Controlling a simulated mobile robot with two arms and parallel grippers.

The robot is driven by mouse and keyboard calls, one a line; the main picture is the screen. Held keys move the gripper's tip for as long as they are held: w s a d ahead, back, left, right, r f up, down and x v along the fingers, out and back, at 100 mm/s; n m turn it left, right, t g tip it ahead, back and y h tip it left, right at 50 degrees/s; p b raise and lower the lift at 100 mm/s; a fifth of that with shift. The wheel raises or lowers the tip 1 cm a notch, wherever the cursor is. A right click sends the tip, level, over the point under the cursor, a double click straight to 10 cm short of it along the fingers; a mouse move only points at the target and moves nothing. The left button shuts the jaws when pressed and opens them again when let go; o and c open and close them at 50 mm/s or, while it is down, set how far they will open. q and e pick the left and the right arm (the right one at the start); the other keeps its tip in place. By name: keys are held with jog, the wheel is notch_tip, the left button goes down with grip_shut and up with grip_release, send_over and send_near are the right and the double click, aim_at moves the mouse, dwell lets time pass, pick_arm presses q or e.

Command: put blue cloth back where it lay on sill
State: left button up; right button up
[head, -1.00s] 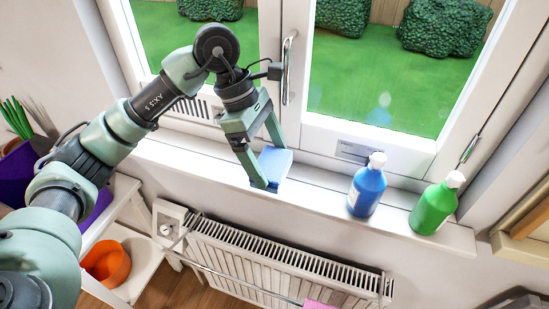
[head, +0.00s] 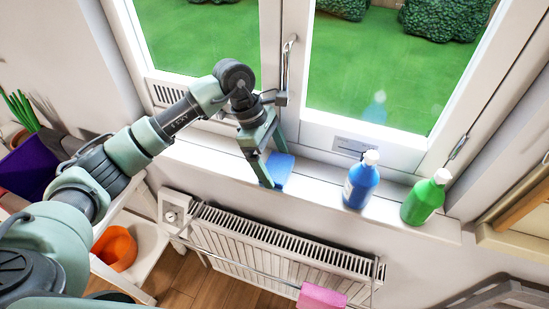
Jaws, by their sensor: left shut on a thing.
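The blue cloth (head: 279,170) is a small folded blue piece at the window sill (head: 215,160), left of the bottles. My left gripper (head: 274,184) is shut on it, with one finger in front of the cloth and partly hiding it. The cloth is at sill height; I cannot tell whether it rests on the sill or hangs just above it. My right gripper is not in view.
A blue bottle (head: 361,184) and a green bottle (head: 423,202) stand on the sill to the right. The window handle (head: 287,68) is close behind my left wrist. Below are a radiator (head: 270,250), a pink cloth (head: 321,297) and an orange bowl (head: 115,249).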

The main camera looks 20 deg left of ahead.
pick_arm(q)
jog(key=shift+f, duration=0.15)
jog(key=o, duration=1.1)
jog(key=shift+c, duration=0.2)
jog(key=shift+r, duration=0.25)
jog(key=shift+a+r+b, duration=0.3)
jog(key=shift+a+b, duration=0.2)
jog(key=shift+b, duration=0.5)
jog(key=a+b, duration=0.1)
jog(key=a, duration=0.2)
jog(key=a+b, duration=0.1)
jog(key=a, duration=0.3)
jog(key=a+b, duration=0.1)
jog(key=a, duration=0.2)
jog(key=shift+w+a+b, duration=0.15)
jog(key=shift+w+b, duration=0.1)
jog(key=shift+b, duration=0.15)
jog(key=shift+a+r, duration=0.2)
jog(key=shift+a, duration=0.4)
